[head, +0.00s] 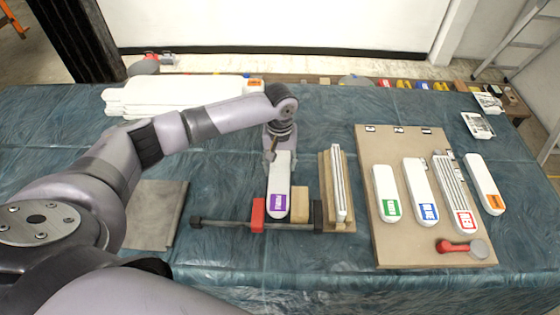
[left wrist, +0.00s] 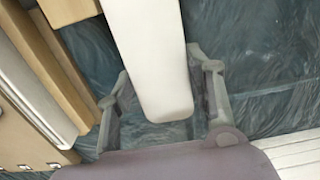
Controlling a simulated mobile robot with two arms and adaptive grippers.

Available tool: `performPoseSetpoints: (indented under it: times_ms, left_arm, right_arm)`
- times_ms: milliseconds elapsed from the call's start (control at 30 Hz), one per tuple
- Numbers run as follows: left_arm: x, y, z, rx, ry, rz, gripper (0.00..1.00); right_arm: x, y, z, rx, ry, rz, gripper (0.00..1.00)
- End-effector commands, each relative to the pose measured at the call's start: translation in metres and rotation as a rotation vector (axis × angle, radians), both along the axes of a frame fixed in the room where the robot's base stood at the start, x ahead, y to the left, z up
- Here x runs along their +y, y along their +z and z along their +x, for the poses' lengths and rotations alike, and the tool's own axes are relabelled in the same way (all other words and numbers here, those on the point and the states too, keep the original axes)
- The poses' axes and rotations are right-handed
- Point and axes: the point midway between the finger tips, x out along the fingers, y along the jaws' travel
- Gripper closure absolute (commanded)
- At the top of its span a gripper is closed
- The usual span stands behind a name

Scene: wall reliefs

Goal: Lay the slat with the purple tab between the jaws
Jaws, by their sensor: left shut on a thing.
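The white slat with the purple tab (head: 280,172) points toward me in the head view, its tab end between the red jaw (head: 258,215) and a wooden block (head: 299,204). The black jaw (head: 318,215) stands just right of the block. My left gripper (head: 271,150) is at the slat's far end, shut on it. In the left wrist view the white slat (left wrist: 152,50) runs between the fingers of my left gripper (left wrist: 165,95). Whether the slat rests on the clamp bar (head: 225,224) or hangs just above is unclear. My right gripper is not in view.
Right of the clamp stand a wooden holder (head: 326,190) with a narrow white piece and a brown board (head: 378,240) with green, blue and red-tabbed slats. An orange-tabbed slat (head: 485,183) lies at its right edge. A grey slab (head: 153,215) lies left; white panels (head: 170,95) lie behind.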

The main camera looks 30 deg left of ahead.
Motion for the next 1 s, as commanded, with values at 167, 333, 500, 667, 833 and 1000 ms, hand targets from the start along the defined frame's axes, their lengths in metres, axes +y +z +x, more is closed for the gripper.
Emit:
performPoseSetpoints:
  times_ms: [167, 333, 500, 667, 833, 1000]
  left_arm:
    - [0.000, -0.004, 0.000, 0.000, 0.000, -0.001, 0.84]
    - [0.000, -0.007, 0.000, -0.001, 0.001, 0.000, 0.84]
    - [0.000, -0.010, 0.001, -0.001, 0.001, 0.000, 0.84]
    - [0.000, -0.014, 0.000, -0.001, 0.001, 0.000, 0.84]
    - [0.000, -0.017, 0.000, -0.001, 0.000, 0.000, 0.84]
    - [0.000, -0.021, 0.000, -0.001, 0.000, 0.000, 0.84]
  right_arm:
    - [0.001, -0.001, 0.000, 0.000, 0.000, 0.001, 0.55]
    - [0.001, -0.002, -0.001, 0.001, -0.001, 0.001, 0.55]
    - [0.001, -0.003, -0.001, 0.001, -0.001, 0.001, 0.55]
    - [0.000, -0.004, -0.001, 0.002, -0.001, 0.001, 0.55]
    - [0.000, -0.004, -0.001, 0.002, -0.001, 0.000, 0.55]
    - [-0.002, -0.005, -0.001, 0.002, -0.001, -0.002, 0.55]
